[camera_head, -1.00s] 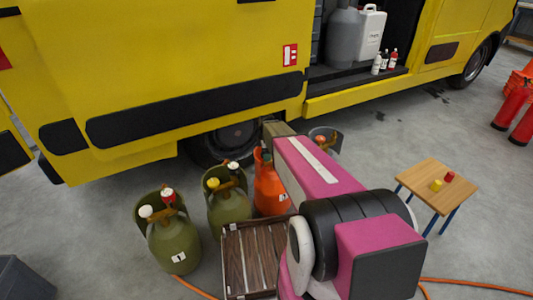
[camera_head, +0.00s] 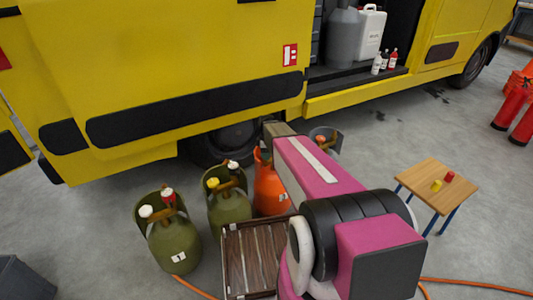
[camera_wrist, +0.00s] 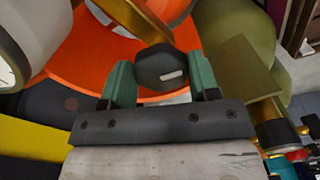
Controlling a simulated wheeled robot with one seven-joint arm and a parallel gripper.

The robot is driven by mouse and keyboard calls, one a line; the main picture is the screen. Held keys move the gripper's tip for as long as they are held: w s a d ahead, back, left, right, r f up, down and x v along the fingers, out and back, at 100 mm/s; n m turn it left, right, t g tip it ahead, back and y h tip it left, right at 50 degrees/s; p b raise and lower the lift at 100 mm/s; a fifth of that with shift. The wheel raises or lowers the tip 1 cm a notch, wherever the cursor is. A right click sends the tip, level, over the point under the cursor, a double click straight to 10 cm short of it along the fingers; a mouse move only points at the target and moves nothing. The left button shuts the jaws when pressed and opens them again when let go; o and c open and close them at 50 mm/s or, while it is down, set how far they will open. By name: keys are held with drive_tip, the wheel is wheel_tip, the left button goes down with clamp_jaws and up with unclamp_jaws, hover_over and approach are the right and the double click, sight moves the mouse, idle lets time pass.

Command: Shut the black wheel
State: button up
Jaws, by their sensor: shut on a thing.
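The black wheel (camera_wrist: 158,62) is a dark, faceted knob with a small pale mark, seen in the wrist view against an orange cylinder (camera_wrist: 75,60). My gripper (camera_wrist: 160,82) has its two green fingers on either side of the wheel and is shut on it. In the head view the orange cylinder (camera_head: 268,188) stands behind and left of my arm. The wheel and my fingertips are hidden there by my arm. I cannot tell how far the wheel is turned.
Green cylinders (camera_head: 172,243) (camera_head: 228,208) stand left of the orange one. A wooden crate (camera_head: 250,255) is in front. The yellow truck (camera_head: 200,60) is close behind. A small table (camera_head: 432,180) stands right, with open floor around it.

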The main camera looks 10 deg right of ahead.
drive_tip(key=m, duration=0.4)
drive_tip(key=shift+s, duration=0.1)
drive_tip(key=m, duration=0.4)
drive_tip(key=shift+a, duration=0.1)
drive_tip(key=m, duration=0.4)
drive_tip(key=shift+s+a, duration=0.1)
drive_tip(key=m, duration=0.8)
drive_tip(key=shift+a+m, duration=0.15)
drive_tip(key=shift+m, duration=0.15)
drive_tip(key=m, duration=0.3)
drive_tip(key=shift+a+m, duration=0.1)
drive_tip(key=shift+m, duration=0.3)
drive_tip(key=m, duration=0.4)
drive_tip(key=shift+w, duration=0.2)
drive_tip(key=shift+m, duration=1.8)
